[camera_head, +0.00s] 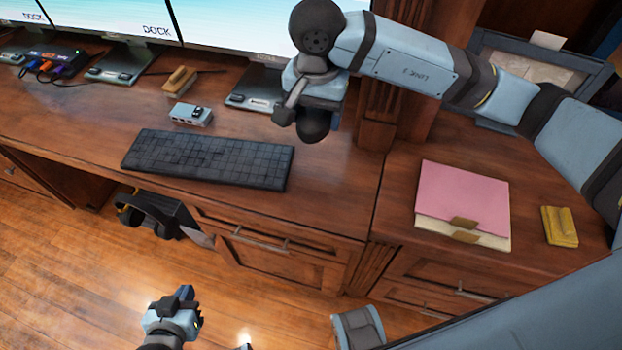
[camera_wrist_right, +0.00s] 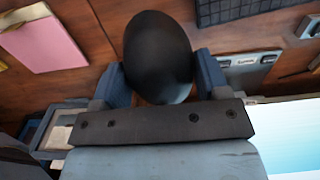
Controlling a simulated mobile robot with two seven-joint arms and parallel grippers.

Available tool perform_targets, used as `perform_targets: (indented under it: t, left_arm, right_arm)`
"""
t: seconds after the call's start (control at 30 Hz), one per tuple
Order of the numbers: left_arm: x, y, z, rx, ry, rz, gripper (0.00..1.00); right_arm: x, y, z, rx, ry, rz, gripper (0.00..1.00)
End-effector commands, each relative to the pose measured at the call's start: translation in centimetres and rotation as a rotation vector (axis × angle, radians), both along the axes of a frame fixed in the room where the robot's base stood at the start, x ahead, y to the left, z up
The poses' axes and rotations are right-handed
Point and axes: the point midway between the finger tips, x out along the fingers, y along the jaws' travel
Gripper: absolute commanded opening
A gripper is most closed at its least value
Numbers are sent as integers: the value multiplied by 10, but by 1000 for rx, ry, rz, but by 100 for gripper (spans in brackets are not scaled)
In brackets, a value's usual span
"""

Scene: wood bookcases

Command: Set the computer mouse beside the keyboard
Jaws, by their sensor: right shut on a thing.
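The black computer mouse (camera_wrist_right: 158,55) is held between the fingers of my right gripper (camera_wrist_right: 160,85) in the right wrist view. In the head view the dark mouse (camera_head: 313,125) shows below my right gripper (camera_head: 310,105), over the desk to the right of the keyboard. The black keyboard (camera_head: 208,159) lies on the wooden desk; its corner also shows in the right wrist view (camera_wrist_right: 235,10). Whether the mouse touches the desk is unclear. My left gripper (camera_head: 185,310) is low over the floor, away from the desk; its fingers are not clear.
A small grey box (camera_head: 190,115) sits behind the keyboard, near monitor stands. A pink folder (camera_head: 462,190) and a yellow block (camera_head: 559,226) lie on the right desk section. Bare desk (camera_head: 335,190) lies right of the keyboard. Headphones (camera_head: 150,214) hang below the desk's front edge.

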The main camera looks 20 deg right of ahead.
Motion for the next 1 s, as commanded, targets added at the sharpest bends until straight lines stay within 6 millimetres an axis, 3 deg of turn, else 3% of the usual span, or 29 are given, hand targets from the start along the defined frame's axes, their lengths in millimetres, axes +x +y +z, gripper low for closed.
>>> perform_targets:
  t: [0.5, 0.87, 1.0]
  left_arm:
    - [-1, -1, -5, 3, -1, -2, 0]
    - [0, -1, -4, 3, -7, -3, 0]
    - [0, -1, -5, 4, -10, -4, 0]
  right_arm:
    - [-2, 0, -128, 0, 6, -2, 44]
    - [-1, 0, -163, -1, 3, -1, 44]
    - [-1, 0, -185, 0, 5, -2, 44]
